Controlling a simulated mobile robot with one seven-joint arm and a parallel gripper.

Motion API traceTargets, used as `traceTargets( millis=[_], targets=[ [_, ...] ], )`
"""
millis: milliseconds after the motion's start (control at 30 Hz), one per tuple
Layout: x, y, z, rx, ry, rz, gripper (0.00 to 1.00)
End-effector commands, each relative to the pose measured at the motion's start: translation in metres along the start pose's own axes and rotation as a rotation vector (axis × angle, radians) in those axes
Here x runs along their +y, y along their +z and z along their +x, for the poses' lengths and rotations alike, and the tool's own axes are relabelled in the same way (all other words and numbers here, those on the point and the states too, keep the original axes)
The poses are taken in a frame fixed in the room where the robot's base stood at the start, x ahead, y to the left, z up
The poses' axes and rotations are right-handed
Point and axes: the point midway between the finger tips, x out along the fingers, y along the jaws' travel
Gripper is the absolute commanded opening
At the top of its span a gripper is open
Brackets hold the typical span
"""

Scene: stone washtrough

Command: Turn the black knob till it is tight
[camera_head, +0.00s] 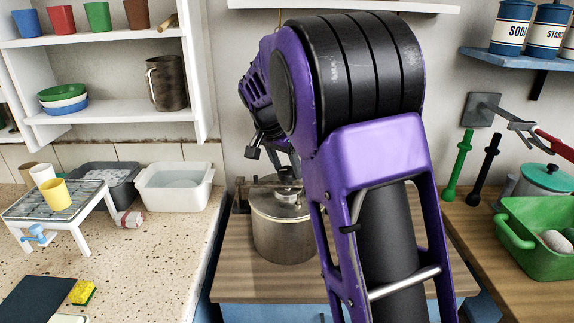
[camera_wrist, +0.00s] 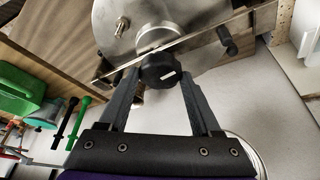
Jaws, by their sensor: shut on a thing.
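The black knob (camera_wrist: 165,72) shows in the wrist view with a short white mark on its face. It sits on a round metal collar on the lid of the steel pot (camera_wrist: 190,18), where a flat metal bar (camera_wrist: 205,32) crosses. The two fingers of my gripper (camera_wrist: 158,82) are shut on the knob, one on each side. In the head view the steel pot (camera_head: 283,238) stands on the wooden counter, and my gripper (camera_head: 288,180) reaches down to its lid from above. The knob cannot be made out there.
My purple arm covers much of the middle and right of the head view. A white basin (camera_head: 174,187) stands left of the pot, on the speckled counter. A green tub (camera_head: 535,272) and a teal-lidded pot (camera_head: 545,179) are at the right. Shelves hang above.

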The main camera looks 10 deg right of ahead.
Motion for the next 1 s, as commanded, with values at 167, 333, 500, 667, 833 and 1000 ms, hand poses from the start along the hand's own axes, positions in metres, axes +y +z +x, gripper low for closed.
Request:
traceTargets(
  millis=[167,333,500,667,833,1000],
  targets=[
    [-0.0014,-0.0006,-0.0011,0.001,0.036,0.088,0.09],
    [-0.0017,-0.0006,-0.0011,0.001,0.057,0.143,0.09],
    [-0.0014,-0.0006,-0.0006,0.000,0.068,0.169,0.09],
    [-0.0013,-0.0004,-0.0004,0.000,0.071,0.175,0.09],
    [-0.0012,-0.0003,-0.0003,-0.001,0.071,0.174,0.09],
    [-0.0012,-0.0002,-0.0003,-0.001,0.071,0.174,0.81]
  ],
)
